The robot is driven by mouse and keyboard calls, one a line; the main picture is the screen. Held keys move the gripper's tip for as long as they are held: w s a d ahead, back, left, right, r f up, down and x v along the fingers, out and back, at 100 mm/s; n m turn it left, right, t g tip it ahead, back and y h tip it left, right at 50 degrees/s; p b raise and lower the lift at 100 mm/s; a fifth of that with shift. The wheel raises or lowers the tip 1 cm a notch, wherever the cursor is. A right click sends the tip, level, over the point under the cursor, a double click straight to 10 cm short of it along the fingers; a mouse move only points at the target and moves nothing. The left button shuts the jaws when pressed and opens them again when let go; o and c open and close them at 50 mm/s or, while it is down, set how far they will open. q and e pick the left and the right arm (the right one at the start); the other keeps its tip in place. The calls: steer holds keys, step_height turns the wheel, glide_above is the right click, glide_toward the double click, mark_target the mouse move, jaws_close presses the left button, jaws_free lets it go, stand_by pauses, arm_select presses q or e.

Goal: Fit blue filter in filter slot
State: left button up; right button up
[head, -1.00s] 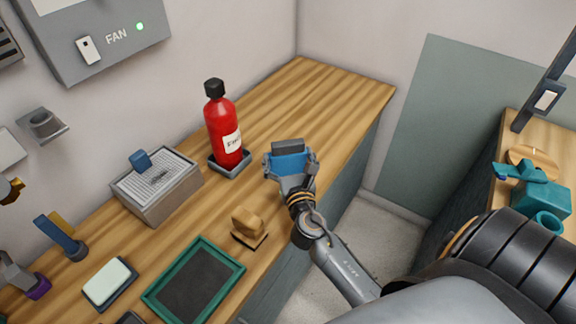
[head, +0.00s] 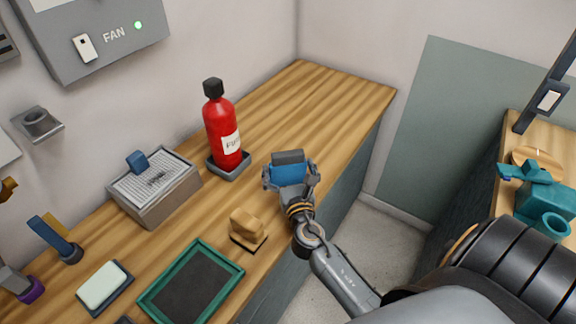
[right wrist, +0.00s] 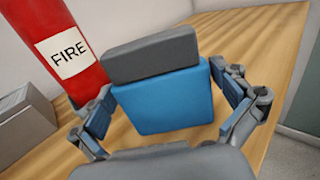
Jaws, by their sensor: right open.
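A blue block with a dark grey top, which looks like the blue filter (head: 288,174), is at the near side of the wooden counter, right of the red bottle. My right gripper (head: 291,181) is open with one finger on either side of it. In the right wrist view the blue filter (right wrist: 167,101) fills the space between the spread fingers of the right gripper (right wrist: 168,108). I cannot tell whether its base rests on the counter. I cannot pick out the filter slot for certain. My left gripper is not in view.
A red FIRE bottle (head: 222,128) stands in a grey tray close by. A grey grilled box (head: 158,203) with a small blue piece on top is farther left. A yellowish block (head: 247,226) and a green-rimmed tray (head: 192,283) lie nearer. The counter's far right end is clear.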

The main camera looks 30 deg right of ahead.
mark_target(288, 168)
steer(key=shift+r, duration=0.2)
steer(key=shift+s+a+f, duration=0.15)
steer(key=shift+s, duration=0.15)
steer(key=b+v, duration=0.2)
steer(key=v, duration=0.8)
steer(key=shift+s+a, duration=0.1)
steer(key=shift+s, duration=0.25)
steer(key=shift+s+a, duration=0.1)
steer(key=shift+s, duration=0.1)
steer(key=shift+s+a+r+p, duration=0.1)
steer(key=shift+s+r+p, duration=0.4)
steer(key=shift+p, duration=0.15)
steer(key=shift+s+a+f+p, duration=0.15)
steer(key=shift+s+a+p, duration=0.1)
steer(key=shift+p, duration=0.3)
steer(key=shift+f, duration=0.1)
steer(key=p+x, duration=0.2)
steer(key=x, duration=0.6)
steer(key=shift+f, duration=0.1)
steer(key=shift+p+x, duration=0.8)
steer(key=shift+x, duration=2.05)
steer(key=c, duration=0.8)
